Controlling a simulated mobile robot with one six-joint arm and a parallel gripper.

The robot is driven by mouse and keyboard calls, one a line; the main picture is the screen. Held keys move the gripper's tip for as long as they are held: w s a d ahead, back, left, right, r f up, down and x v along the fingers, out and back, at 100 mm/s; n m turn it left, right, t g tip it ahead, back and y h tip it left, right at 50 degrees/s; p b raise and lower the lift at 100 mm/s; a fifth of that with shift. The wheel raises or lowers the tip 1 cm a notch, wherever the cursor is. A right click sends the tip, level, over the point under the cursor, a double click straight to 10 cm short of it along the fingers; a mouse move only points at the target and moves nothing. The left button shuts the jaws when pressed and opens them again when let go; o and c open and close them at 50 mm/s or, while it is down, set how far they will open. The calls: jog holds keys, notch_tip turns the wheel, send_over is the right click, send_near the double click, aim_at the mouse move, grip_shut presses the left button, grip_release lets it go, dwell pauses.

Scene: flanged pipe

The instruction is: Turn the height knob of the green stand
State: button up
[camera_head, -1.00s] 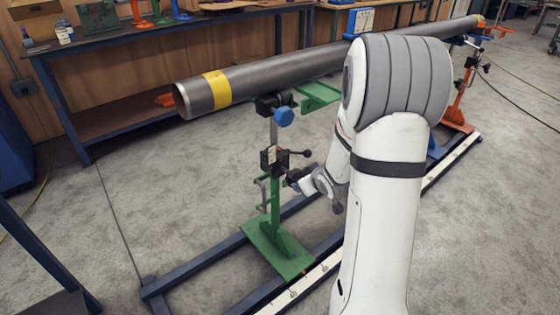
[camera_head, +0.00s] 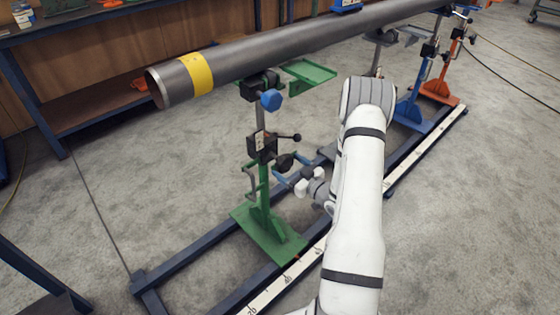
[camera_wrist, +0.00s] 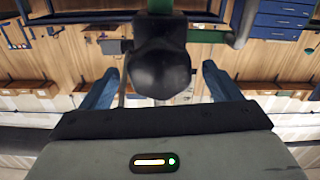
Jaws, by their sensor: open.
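The green stand (camera_head: 263,205) stands upright under the yellow-banded end of the pipe (camera_head: 260,55). A black knob (camera_head: 285,162) sticks out from the right side of its post, below the black clamp block. In the wrist view the black knob (camera_wrist: 160,68) is large, between and in front of my fingers. My gripper (camera_head: 290,168) is beside the post at the knob; it also shows in the wrist view (camera_wrist: 160,88). Its two blue fingers are apart, one on each side of the knob, with a visible gap on both sides.
A black ball-ended lever (camera_head: 295,137) projects just above the knob. A blue knob (camera_head: 270,100) sits higher, under the pipe. A grey crank (camera_head: 252,182) is on the post's left. Blue floor rails (camera_head: 195,262) run under the stand. The left floor is clear.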

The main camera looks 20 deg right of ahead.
aim_at(281, 161)
jog(key=shift+x, duration=2.2)
jog(key=shift+c, duration=0.3)
jog(key=c, duration=0.9)
